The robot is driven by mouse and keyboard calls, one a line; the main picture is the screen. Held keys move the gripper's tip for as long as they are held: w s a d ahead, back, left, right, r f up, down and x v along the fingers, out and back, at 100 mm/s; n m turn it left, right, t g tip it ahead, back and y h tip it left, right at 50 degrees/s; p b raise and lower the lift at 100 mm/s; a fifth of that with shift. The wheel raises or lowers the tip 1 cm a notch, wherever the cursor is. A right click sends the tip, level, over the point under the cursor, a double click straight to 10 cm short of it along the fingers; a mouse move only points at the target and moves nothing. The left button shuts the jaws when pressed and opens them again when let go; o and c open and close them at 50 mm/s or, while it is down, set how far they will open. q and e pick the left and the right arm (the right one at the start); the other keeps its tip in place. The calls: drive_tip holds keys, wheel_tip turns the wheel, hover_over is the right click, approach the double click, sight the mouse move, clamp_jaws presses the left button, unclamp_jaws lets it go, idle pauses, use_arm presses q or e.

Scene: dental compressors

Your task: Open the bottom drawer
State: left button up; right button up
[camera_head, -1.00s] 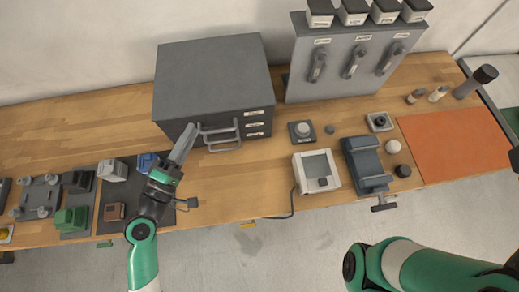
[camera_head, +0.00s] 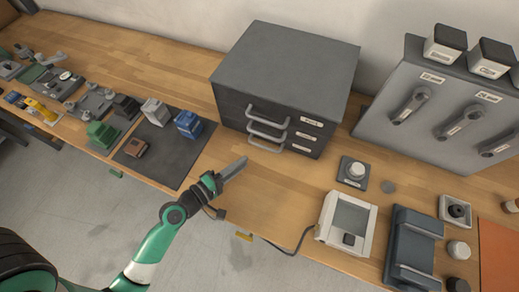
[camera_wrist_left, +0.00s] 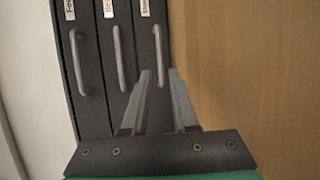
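A dark grey drawer cabinet (camera_head: 285,65) stands on the bench with its three drawers shut, each with a grey bar handle and a white label. The bottom drawer's handle (camera_head: 266,145) is the lowest of the three. In the left wrist view the cabinet appears turned sideways, and the bottom drawer's handle (camera_wrist_left: 159,52) is the rightmost. My left gripper (camera_head: 241,162) is in front of the cabinet, below the handles. My right gripper is not in view.
A dark mat (camera_head: 160,160) with small blocks lies left of the gripper. A knob box (camera_head: 353,173) and a white device with a screen (camera_head: 347,224) stand to the right. A grey lever panel (camera_head: 450,110) is at the back right. Bench is clear around the gripper.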

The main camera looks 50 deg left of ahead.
sight(260, 156)
use_arm(q)
drive_tip(key=w, duration=0.2)
drive_tip(key=w+f, duration=0.1)
drive_tip(key=w, duration=0.5)
drive_tip(key=shift+w+a+f, duration=0.2)
drive_tip(key=shift+w+f, duration=0.05)
drive_tip(key=shift+f, duration=0.05)
drive_tip(key=shift+c, duration=0.3)
clamp_jaws()
idle(0.6)
